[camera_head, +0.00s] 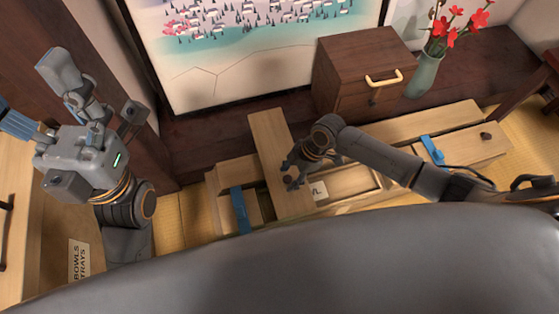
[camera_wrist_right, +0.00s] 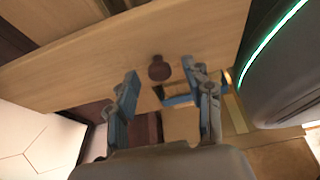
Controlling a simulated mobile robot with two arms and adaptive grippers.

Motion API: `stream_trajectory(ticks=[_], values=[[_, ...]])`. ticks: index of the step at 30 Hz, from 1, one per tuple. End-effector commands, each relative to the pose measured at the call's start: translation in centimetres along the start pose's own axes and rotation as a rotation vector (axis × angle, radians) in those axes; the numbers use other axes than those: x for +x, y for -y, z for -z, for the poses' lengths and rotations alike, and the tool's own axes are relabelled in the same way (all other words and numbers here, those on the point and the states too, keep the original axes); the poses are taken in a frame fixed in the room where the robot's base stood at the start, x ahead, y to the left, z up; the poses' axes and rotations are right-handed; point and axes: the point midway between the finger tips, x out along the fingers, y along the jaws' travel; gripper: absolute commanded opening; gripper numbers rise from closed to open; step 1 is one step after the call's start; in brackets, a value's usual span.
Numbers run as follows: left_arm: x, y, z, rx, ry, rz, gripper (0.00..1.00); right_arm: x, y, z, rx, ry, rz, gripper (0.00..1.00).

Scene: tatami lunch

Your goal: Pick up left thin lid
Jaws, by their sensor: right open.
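The left thin lid (camera_head: 268,135) is a pale wooden plank lying crosswise over the left part of the long wooden box (camera_head: 375,197). It also fills the upper part of the wrist view (camera_wrist_right: 75,70), where its dark round knob (camera_wrist_right: 158,68) shows. My right gripper (camera_head: 292,183) is over the plank's near half in the head view. In the wrist view its two blue-grey fingers (camera_wrist_right: 165,88) are apart, with the knob just ahead of the gap and nothing held. My left gripper (camera_head: 85,110) is raised at the far left, away from the box; its finger gap is unclear.
Blue straps (camera_head: 240,209) (camera_head: 432,150) cross the box at left and right. A right-hand lid (camera_head: 465,147) has a dark knob. Behind stand a small drawer cabinet (camera_head: 345,65) and a vase of red flowers (camera_head: 424,75). A labelled wooden crate (camera_head: 55,240) is at lower left.

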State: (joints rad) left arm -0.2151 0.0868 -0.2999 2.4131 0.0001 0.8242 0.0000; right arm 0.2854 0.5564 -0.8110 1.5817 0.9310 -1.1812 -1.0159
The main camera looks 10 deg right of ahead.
Motion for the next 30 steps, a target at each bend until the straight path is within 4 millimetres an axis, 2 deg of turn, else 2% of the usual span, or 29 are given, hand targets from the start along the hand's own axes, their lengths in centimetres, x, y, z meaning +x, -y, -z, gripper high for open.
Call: stream_trajectory(ticks=[8,16,30], values=[[0.17,-0.01,-0.05,0.001,-0.004,-0.002,0.8,0.3,0.0,0.03,0.0,0.0,0.0,0.51],[0.16,-0.02,-0.05,0.0,-0.004,-0.002,0.8,0.29,0.0,0.01,0.0,0.0,0.0,0.0],[0.41,-0.02,0.05,0.0,-0.007,-0.002,0.8,-0.15,-0.06,0.2,-0.001,0.0,-0.002,0.0]])
